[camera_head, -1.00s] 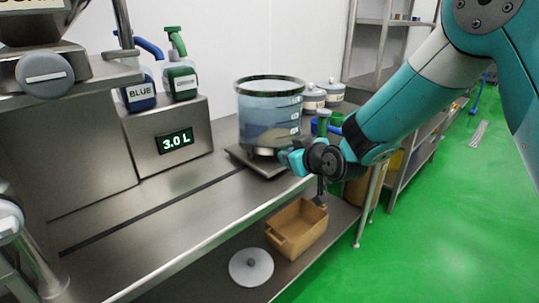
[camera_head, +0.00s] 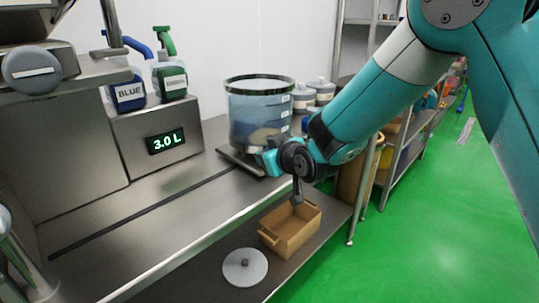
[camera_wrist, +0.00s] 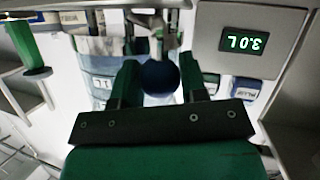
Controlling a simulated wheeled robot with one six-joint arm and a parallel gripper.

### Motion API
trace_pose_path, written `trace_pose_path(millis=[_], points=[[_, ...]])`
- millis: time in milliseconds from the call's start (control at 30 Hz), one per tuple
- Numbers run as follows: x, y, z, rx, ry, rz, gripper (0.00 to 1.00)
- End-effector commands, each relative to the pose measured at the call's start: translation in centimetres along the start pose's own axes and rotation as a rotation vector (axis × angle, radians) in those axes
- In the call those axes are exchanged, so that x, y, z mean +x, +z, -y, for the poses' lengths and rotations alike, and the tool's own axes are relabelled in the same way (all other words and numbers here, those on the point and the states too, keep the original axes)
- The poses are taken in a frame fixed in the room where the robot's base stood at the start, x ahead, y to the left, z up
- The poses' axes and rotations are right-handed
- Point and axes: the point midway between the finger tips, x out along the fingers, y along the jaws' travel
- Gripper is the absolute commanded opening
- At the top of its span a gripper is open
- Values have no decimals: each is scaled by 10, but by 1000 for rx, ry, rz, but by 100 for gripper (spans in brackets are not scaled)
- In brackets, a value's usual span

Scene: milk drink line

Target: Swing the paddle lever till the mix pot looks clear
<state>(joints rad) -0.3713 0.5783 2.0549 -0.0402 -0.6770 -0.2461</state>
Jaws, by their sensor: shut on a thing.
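The mix pot (camera_head: 260,105) is a clear cylinder with a dark rim on a metal base at the back of the counter. Its upper part looks pale blue. A tan patch and darker blue show low inside, so the contents look uneven. The pot also shows, upside down, in the wrist view (camera_wrist: 100,62). My gripper (camera_head: 268,160) is at the pot's front right. In the wrist view its two fingers are closed around the dark blue ball knob of the paddle lever (camera_wrist: 158,77). The rest of the lever is mostly hidden.
A 3.0 L display box (camera_head: 155,143) stands left of the pot, with a blue bottle (camera_head: 127,93) and a green bottle (camera_head: 171,80) on it. Lidded grey jars (camera_head: 322,91) stand behind right. A tan crate (camera_head: 290,232) and round lid (camera_head: 245,267) lie on the lower shelf.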

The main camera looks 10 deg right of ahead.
Motion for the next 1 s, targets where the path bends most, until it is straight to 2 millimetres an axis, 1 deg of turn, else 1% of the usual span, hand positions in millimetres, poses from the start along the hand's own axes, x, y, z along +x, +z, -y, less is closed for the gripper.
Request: trace_pose_path(millis=[33, 67, 100, 133, 400, 467, 533, 667, 1000], points=[[0, -1, 1, 0, -3, -2, 46], [0, -1, 1, 0, -3, -2, 53], [0, 0, 1, 0, -2, -2, 63], [0, 0, 1, 0, -2, -1, 64], [-1, 0, 0, 0, 0, 0, 64], [-4, 0, 0, 0, 0, 0, 64], [-11, 0, 0, 0, 0, -1, 64], [-36, 0, 0, -1, 0, -2, 64], [-124, 0, 0, 0, -1, -4, 64]])
